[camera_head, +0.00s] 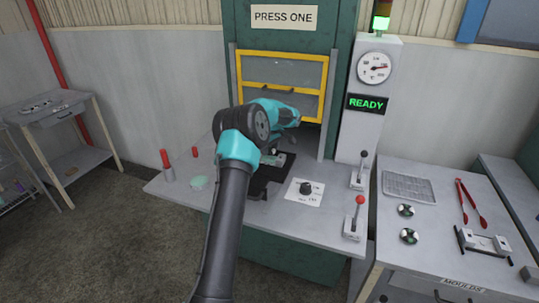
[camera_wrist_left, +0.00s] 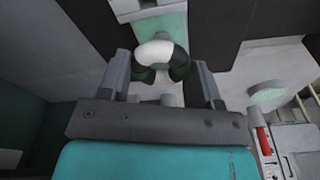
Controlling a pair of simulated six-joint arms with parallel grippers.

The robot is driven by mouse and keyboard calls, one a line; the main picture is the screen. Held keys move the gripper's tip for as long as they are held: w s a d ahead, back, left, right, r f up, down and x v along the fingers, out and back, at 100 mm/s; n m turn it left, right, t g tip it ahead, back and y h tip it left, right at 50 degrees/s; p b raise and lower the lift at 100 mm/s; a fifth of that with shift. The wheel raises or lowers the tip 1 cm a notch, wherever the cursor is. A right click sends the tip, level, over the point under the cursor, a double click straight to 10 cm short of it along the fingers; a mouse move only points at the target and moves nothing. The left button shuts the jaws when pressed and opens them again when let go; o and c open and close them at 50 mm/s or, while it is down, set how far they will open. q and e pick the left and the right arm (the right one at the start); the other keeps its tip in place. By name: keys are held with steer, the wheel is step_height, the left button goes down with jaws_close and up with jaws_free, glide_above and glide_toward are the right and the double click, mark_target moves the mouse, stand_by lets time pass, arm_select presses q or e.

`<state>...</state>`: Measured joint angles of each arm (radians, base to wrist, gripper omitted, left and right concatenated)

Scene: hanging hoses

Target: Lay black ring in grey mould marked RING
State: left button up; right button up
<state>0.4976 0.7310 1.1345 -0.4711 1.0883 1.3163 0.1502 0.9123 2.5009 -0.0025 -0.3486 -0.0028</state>
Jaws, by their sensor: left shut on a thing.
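My left gripper (camera_wrist_left: 163,82) is shut on a dark, rounded piece (camera_wrist_left: 176,72) with a broad white patch on top; I cannot tell for sure whether it is the black ring. In the head view my left arm reaches in to the opening of the press, and its teal wrist hides most of the gripper. Beyond the held piece, the wrist view shows a pale green surface (camera_wrist_left: 172,25) with a grey block (camera_wrist_left: 135,8) at its far end. I cannot read any RING mark, so the grey mould is not identified. My right gripper is out of view.
The press (camera_head: 238,30) has a raised yellow-framed guard (camera_head: 280,87). A READY panel (camera_head: 366,103) and red-knobbed lever (camera_head: 355,218) stand right of it. The right bench holds a wire tray (camera_head: 409,188), two round pieces (camera_head: 409,236), red tongs (camera_head: 469,203) and a metal fixture (camera_head: 485,243).

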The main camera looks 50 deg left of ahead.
mark_target(269, 158)
arm_select(q)
steer(key=shift+f, duration=1.5)
steer(key=shift+f, duration=0.1)
steer(key=o, duration=0.9)
steer(key=r, duration=0.4)
steer(key=d+r, duration=0.1)
steer(key=r, duration=0.7)
steer(key=shift+d+r, duration=0.1)
steer(key=shift+d, duration=0.2)
